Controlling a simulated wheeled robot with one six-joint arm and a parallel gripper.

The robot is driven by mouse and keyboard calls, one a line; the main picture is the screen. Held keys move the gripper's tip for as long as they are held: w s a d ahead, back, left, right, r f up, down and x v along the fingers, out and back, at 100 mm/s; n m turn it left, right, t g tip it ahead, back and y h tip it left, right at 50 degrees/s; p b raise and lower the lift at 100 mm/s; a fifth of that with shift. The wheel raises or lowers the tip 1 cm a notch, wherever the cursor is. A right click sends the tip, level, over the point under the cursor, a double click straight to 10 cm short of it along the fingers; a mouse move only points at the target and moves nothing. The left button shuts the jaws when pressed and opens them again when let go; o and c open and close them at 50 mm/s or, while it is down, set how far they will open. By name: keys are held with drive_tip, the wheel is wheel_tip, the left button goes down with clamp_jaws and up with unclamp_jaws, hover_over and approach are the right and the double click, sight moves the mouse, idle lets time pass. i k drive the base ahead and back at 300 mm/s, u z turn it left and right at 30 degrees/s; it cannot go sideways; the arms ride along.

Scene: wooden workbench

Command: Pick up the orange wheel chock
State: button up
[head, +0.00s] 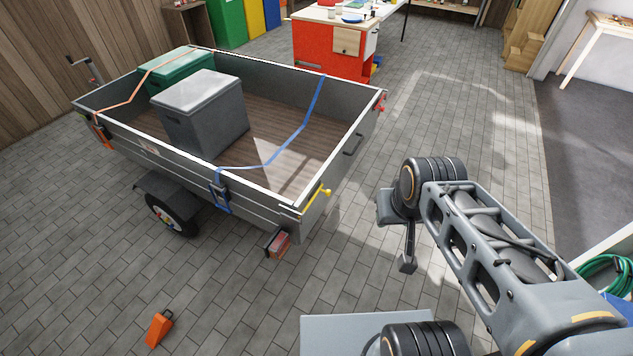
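The orange wheel chock (157,332) is on the grey paved floor at the bottom left of the head view. It is a small wedge with a dark part at its upper end. It stands clear of the trailer (262,218), in front of its near side. My gripper (407,263) hangs from the end of my arm, right of the trailer's rear corner. It is far to the right of the chock and apart from it. Its fingers are seen small and edge-on, so I cannot tell whether they are open. I see nothing held in it.
The trailer carries a grey box (205,112) and a green box (180,70), with orange and blue straps. Its wheel (172,215) and rear light (278,243) face the chock's side. A red cabinet (325,52) stands behind. Floor around the chock is clear.

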sight(160, 326)
drive_tip(key=u, duration=3.2)
drive_tip(key=i, duration=2.45)
drive_tip(key=z, duration=0.6)
